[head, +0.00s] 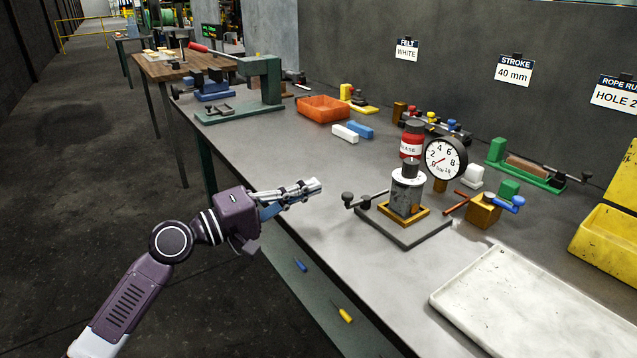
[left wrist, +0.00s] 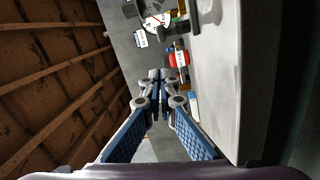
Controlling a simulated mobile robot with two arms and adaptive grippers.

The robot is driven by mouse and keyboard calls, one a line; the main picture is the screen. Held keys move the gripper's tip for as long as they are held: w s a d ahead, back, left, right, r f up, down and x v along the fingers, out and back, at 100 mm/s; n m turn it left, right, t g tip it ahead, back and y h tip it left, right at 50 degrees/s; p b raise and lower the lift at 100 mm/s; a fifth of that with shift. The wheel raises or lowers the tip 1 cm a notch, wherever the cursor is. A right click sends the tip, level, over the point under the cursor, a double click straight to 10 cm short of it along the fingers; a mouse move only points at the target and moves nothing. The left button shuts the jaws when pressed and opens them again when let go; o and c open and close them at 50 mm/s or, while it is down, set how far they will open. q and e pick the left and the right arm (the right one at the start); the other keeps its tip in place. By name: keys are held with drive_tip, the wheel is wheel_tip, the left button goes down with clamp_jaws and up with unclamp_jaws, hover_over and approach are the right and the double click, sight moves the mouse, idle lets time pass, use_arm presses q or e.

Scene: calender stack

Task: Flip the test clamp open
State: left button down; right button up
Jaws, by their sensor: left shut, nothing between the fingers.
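A fixture with a grey base plate (head: 400,228) stands near the table's front edge. It carries a metal cylinder (head: 407,195) on a yellow-edged seat. A lever with dark knobs (head: 362,201) sticks out at its left side; it may be the test clamp, but no label shows this. A round dial gauge (head: 445,158) stands behind the cylinder and also shows in the left wrist view (left wrist: 157,22). My left gripper (head: 317,186) is shut and empty, left of the lever and apart from it; its fingertips meet in the left wrist view (left wrist: 162,76). My right gripper is not in view.
A red can (head: 411,140) stands behind the fixture. A brass block (head: 484,211) with red and blue handles is right of it. A white tray (head: 535,300) lies front right, a yellow bin (head: 607,243) beyond. An orange bin (head: 323,108) stands further back. The table left of the fixture is clear.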

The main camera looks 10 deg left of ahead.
use_arm(q)
drive_tip(key=v, duration=0.4)
drive_tip(key=shift+s+d+f, duration=0.2)
drive_tip(key=shift+s+f, duration=0.05)
drive_tip(key=shift+s, duration=0.05)
drive_tip(key=shift+s+a+r, duration=0.1)
drive_tip(key=shift+s+a, duration=0.3)
drive_tip(key=shift+s, duration=0.25)
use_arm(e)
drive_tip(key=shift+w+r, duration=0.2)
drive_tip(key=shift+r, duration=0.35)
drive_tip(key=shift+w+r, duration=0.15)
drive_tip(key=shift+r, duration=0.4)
